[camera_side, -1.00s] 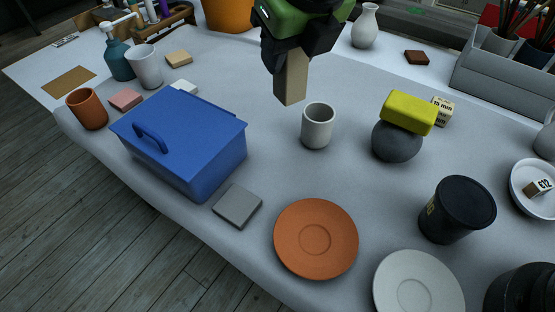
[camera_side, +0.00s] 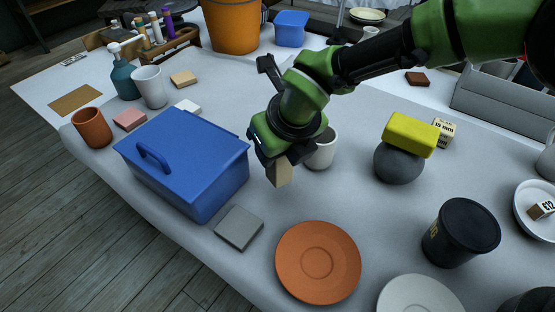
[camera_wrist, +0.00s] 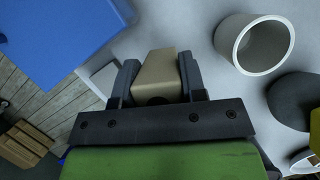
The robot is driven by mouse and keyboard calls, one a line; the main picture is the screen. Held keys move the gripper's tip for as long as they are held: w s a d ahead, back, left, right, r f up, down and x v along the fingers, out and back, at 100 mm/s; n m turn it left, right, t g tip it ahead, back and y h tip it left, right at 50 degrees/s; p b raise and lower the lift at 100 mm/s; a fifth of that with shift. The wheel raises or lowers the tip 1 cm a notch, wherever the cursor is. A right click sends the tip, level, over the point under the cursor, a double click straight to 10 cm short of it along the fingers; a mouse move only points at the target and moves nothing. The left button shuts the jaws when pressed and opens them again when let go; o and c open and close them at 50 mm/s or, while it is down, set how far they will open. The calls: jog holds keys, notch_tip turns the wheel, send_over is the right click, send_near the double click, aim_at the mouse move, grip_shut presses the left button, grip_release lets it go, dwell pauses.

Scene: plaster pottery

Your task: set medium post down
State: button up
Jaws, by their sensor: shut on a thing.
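The medium post is a beige block (camera_side: 280,173), held upright by my gripper (camera_side: 283,158). In the wrist view the post (camera_wrist: 157,72) sits between the two dark fingers of my gripper (camera_wrist: 158,82), which are shut on it. In the side view the post's upper part is hidden by the fingers. Its lower end shows between the blue box and the white cup. I cannot tell whether it touches the table.
A blue lidded box (camera_side: 185,160) stands to the left, a white cup (camera_side: 320,150) close on the right. A grey square tile (camera_side: 239,228) and an orange saucer (camera_side: 318,262) lie in front.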

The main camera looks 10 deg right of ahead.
aim_at(277, 162)
jog(key=shift+f, duration=1.5)
jog(key=shift+f, duration=0.1)
jog(key=shift+f, duration=0.1)
jog(key=o, duration=1.1)
jog(key=shift+c, duration=0.2)
jog(key=v, duration=1.2)
jog(key=shift+r, duration=0.2)
